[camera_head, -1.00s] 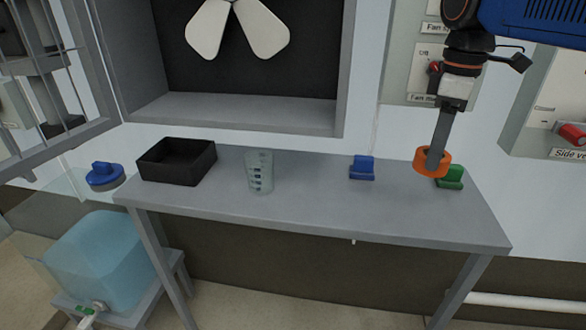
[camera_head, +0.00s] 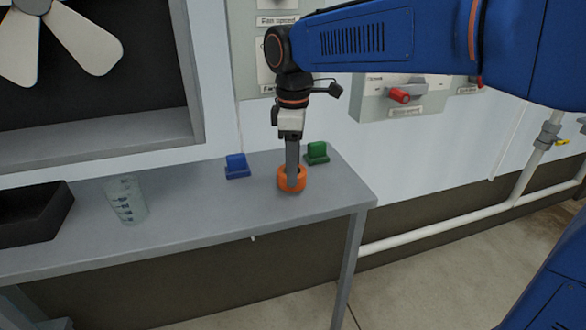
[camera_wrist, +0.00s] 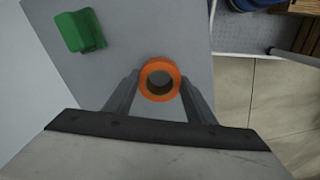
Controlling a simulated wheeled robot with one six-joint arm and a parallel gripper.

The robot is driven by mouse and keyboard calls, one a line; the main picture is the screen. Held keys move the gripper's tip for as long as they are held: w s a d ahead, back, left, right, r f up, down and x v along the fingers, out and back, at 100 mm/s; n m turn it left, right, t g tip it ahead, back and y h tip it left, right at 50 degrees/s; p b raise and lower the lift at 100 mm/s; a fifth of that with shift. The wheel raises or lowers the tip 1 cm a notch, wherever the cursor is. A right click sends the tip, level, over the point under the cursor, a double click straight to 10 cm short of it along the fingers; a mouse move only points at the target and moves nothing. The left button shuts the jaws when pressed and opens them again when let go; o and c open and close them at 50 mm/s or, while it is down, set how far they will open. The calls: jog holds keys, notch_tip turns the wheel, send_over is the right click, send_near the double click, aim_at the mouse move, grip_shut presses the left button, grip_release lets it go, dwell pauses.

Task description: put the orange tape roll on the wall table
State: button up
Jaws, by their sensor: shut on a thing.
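The orange tape roll (camera_head: 291,181) is at the right part of the grey wall table (camera_head: 205,215), in front of the green holder. My gripper (camera_head: 292,176) points straight down and is shut on the roll. In the wrist view the roll (camera_wrist: 160,80) sits between the two fingers (camera_wrist: 160,92), its hole facing up. The roll is at or very near the table top; I cannot tell whether it touches. The table (camera_wrist: 130,50) lies under the roll in the wrist view.
A green holder (camera_head: 317,153) and a blue holder (camera_head: 237,166) stand behind the roll. A clear beaker (camera_head: 126,200) and a black bin (camera_head: 35,212) stand farther left. The table's right edge is close to the roll. A switch box with a red knob (camera_head: 400,95) hangs on the wall.

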jog(key=shift+f, duration=0.55)
jog(key=shift+f, duration=0.1)
jog(key=o, duration=1.1)
jog(key=shift+c, duration=0.2)
notch_tip(320, 180, up, 12)
jog(key=s+d+f+m+t, duration=0.1)
jog(key=s+d+f+m, duration=0.25)
jog(key=d, duration=0.45)
jog(key=s+d+f+m+t, duration=0.1)
jog(key=s+d+f+m, duration=0.25)
jog(key=d, duration=0.45)
jog(key=s+d+f+m+t, duration=0.2)
jog(key=s+d+f+m, duration=0.7)
jog(key=f, duration=0.5)
jog(key=s+d, duration=0.2)
jog(key=s, duration=0.1)
jog(key=shift+s+d+f+m+t, duration=0.15)
jog(key=shift+s+d+m+t, duration=0.15)
jog(key=shift+s+m+t, duration=0.1)
